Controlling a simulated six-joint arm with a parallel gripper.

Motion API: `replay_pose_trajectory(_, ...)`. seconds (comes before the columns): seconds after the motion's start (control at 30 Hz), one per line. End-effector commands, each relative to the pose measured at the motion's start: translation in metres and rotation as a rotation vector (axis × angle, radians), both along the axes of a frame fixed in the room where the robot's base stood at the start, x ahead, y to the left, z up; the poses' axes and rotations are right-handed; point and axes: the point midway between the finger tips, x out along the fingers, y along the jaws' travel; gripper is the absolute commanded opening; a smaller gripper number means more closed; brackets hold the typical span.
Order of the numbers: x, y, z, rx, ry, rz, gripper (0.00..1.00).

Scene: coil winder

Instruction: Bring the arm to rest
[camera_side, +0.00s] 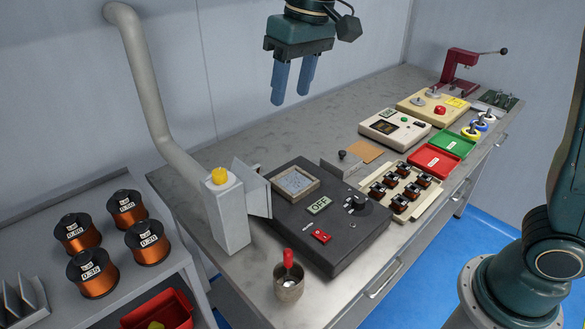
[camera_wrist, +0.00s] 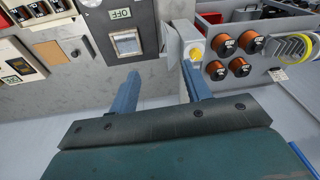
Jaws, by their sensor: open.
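My gripper (camera_side: 292,93) hangs high above the back of the grey workbench (camera_side: 240,137), with its two blue fingers pointing down. The fingers are apart and nothing is between them. In the wrist view my gripper (camera_wrist: 160,92) shows the same two blue fingers spread, with bench surface and wall parts beyond. It touches nothing.
A black unit (camera_side: 335,235) with an OFF display stands on the bench below. A grey duct (camera_side: 150,95) with a yellow knob (camera_side: 219,174) rises at left. Several copper spools (camera_side: 127,209) sit on the side shelf. A red press (camera_side: 465,68) stands at the far end.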

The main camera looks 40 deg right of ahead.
Motion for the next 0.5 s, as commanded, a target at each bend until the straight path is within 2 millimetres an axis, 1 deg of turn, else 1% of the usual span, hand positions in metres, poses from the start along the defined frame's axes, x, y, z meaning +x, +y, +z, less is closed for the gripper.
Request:
replay_pose_trajectory(0.03, -0.01, -0.008, 0.005, 0.003, -0.015, -0.008, 0.48)
replay_pose_trajectory(0.2, -0.042, -0.032, 0.012, 0.007, -0.06, -0.027, 0.48)
replay_pose_trajectory(0.33, -0.068, -0.049, 0.013, 0.007, -0.094, -0.041, 0.48)
replay_pose_trajectory(0.5, -0.102, -0.069, 0.011, 0.004, -0.14, -0.058, 0.48)
